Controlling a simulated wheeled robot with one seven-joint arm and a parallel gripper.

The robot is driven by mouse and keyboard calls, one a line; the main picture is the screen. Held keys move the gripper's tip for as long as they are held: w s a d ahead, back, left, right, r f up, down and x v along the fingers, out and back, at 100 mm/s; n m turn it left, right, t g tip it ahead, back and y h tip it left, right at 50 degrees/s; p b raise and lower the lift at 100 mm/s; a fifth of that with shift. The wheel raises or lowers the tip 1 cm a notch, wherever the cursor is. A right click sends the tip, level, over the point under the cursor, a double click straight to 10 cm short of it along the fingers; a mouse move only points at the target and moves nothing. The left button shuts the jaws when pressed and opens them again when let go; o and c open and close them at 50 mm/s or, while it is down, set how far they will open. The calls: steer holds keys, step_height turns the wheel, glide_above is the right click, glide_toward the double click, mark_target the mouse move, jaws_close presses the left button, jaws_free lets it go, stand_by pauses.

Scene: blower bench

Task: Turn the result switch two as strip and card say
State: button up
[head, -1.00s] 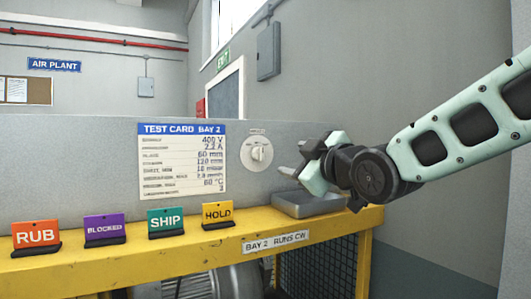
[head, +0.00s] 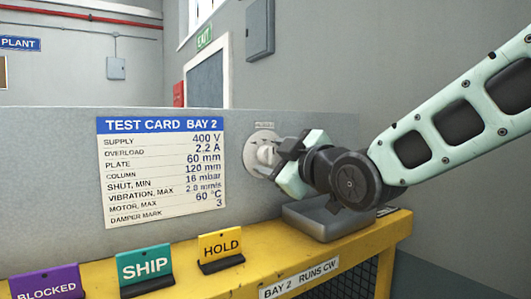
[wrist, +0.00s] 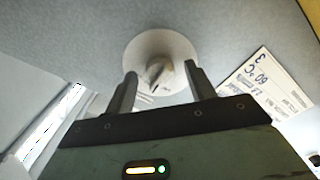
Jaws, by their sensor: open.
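The round white result switch (head: 262,151) is on the grey panel, right of the test card. Its raised knob (wrist: 158,72) shows in the wrist view between the fingers of my gripper (wrist: 161,82). My gripper (head: 275,162) is open, one finger on each side of the knob; I cannot tell whether either touches it. In the head view the gripper hides part of the dial's right side. The test card (head: 162,168) reads "BAY 2", with supply 400 V, overload 2.2 A and damper mark 3. A strip (head: 299,280) on the bench front reads "BAY 2 RUNS CW".
A grey tray (head: 322,226) sits on the yellow bench below my gripper. HOLD (head: 220,248), SHIP (head: 145,266) and BLOCKED (head: 46,284) signs stand along the bench. A grey wall box (head: 260,30) and door are behind the panel.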

steer(key=shift+w, duration=0.1)
steer(key=shift+c, duration=0.3)
steer(key=c, duration=0.9)
